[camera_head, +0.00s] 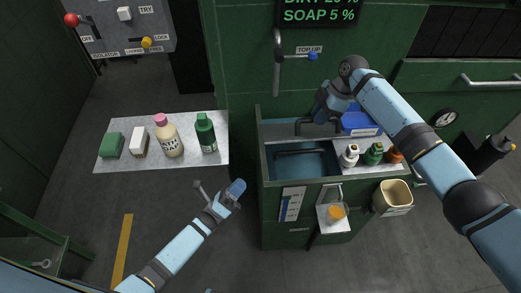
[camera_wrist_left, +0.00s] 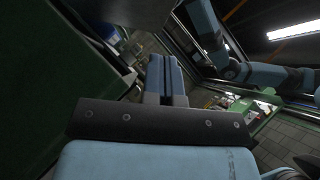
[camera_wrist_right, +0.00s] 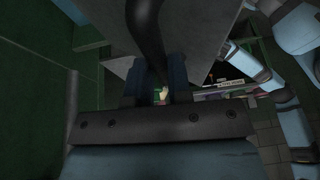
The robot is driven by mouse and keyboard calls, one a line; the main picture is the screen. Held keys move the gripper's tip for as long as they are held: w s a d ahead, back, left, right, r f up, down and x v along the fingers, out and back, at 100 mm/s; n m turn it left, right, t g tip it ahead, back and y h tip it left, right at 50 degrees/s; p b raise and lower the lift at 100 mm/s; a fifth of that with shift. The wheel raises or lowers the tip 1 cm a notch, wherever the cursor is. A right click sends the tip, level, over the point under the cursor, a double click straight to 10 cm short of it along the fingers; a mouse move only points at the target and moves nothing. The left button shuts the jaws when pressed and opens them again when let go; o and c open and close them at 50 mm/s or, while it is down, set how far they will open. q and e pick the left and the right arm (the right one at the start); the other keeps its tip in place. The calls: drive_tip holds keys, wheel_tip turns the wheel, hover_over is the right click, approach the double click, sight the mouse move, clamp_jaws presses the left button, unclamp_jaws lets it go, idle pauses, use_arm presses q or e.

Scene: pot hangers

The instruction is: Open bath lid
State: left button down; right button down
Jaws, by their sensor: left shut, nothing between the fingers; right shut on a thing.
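The bath (camera_head: 262,165) is a green-walled tank in the middle of the head view, with dark blue inside its front part. The grey lid (camera_head: 280,131) lies across the back part; its exact tilt is hard to tell. My right gripper (camera_head: 322,108) is at the lid's dark bar handle (camera_head: 304,127) and shut on it. In the right wrist view the dark handle (camera_wrist_right: 148,35) runs between the fingers, with the grey lid (camera_wrist_right: 205,25) behind. My left gripper (camera_head: 237,190) is shut and empty, left of the bath; its closed fingers show in the left wrist view (camera_wrist_left: 165,78).
A side table (camera_head: 125,163) holds a soap bottle (camera_head: 168,138), a green bottle (camera_head: 206,135) and two small blocks. Small bottles (camera_head: 349,156) and a blue tray (camera_head: 360,122) stand right of the bath. A tap (camera_head: 279,60) rises behind it. A beige bin (camera_head: 393,197) hangs at front right.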

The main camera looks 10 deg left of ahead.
drive_tip(key=shift+f, duration=0.25)
use_arm(q)
drive_tip(key=w+d+r+m, duration=0.1)
drive_tip(key=w+d+r, duration=0.4)
drive_tip(key=w+r, duration=0.3)
drive_tip(key=shift+r+h, duration=0.3)
drive_tip(key=shift+r, duration=0.1)
drive_tip(key=shift+w, duration=0.1)
